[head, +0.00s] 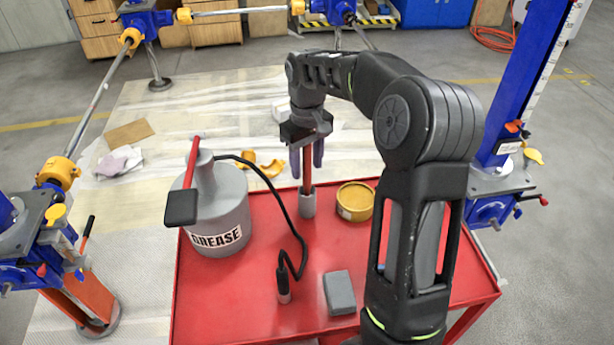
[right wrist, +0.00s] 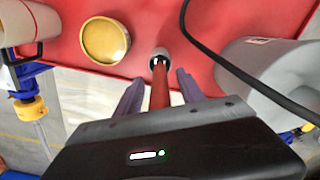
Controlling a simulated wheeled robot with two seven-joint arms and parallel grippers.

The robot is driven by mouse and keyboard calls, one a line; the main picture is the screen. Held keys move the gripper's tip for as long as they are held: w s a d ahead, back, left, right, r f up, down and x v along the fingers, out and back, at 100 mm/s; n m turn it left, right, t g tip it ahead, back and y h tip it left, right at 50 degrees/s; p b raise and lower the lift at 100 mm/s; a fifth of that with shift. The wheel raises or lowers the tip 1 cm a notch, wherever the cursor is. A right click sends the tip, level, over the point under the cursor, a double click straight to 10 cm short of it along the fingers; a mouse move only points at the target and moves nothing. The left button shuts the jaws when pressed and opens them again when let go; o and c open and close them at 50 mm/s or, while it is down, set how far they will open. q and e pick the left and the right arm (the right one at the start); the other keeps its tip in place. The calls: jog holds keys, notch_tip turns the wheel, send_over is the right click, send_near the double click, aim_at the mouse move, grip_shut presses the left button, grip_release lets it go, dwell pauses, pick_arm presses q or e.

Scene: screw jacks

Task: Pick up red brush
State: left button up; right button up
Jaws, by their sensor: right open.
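The red brush stands upright at the back of the red cart. In the head view its red handle (head: 307,168) rises from a grey lower end (head: 307,203). In the right wrist view the red handle (right wrist: 160,85) runs from my gripper to a round grey end (right wrist: 160,57). My right gripper (head: 307,167) is open above the cart, its two purple fingers on either side of the handle. In the right wrist view the gripper (right wrist: 158,88) shows a gap between each finger and the handle. My left gripper is not in view.
The red cart top (head: 240,310) holds a grey grease can (head: 218,215) with a black hose, a yellow tin (head: 355,201) right beside the brush, and a grey block (head: 339,292). Blue screw jacks (head: 530,80) stand around the cart. The cart's front middle is mostly clear.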

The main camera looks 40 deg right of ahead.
grip_shut()
dwell(0.4)
